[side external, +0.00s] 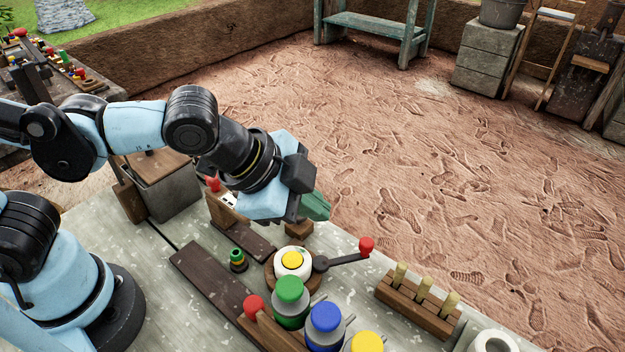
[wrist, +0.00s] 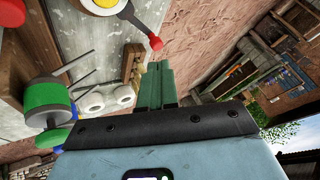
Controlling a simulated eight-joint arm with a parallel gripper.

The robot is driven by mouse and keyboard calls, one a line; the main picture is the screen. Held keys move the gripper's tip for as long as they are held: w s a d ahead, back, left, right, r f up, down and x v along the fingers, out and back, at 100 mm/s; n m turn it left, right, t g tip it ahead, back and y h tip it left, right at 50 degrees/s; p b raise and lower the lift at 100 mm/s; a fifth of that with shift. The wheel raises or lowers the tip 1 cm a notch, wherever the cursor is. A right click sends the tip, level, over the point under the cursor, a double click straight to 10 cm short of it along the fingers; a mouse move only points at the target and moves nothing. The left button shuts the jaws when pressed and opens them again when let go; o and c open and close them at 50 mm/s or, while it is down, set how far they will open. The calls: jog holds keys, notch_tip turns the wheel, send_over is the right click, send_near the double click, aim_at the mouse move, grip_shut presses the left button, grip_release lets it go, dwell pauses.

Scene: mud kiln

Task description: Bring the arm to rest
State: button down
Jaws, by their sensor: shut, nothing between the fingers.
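My gripper (side external: 315,207) is at the end of my light blue and black arm, in the air above the far edge of the worktable (side external: 190,317) in the side view. Its green fingers are together with nothing between them. In the wrist view the fingers (wrist: 159,84) also show side by side and shut. A round base with a white ring and yellow top (side external: 291,261) stands below and to the left of the fingertips. Its black lever with a red knob (side external: 366,246) points right, below the gripper.
Green (side external: 290,290), blue (side external: 325,318) and yellow (side external: 366,342) topped canisters stand at the table's front. A wooden rack with pegs (side external: 420,304) is at the right. A grey box (side external: 162,185) stands behind the arm. Open muddy ground (side external: 450,170) lies beyond the table.

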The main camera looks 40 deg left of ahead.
jog(key=a+n+y, duration=0.3)
jog(key=a+n, duration=1)
jog(key=a, duration=0.7)
jog(key=shift+a+t+y, duration=0.15)
jog(key=shift+t+y, duration=0.15)
jog(key=shift+t, duration=0.1)
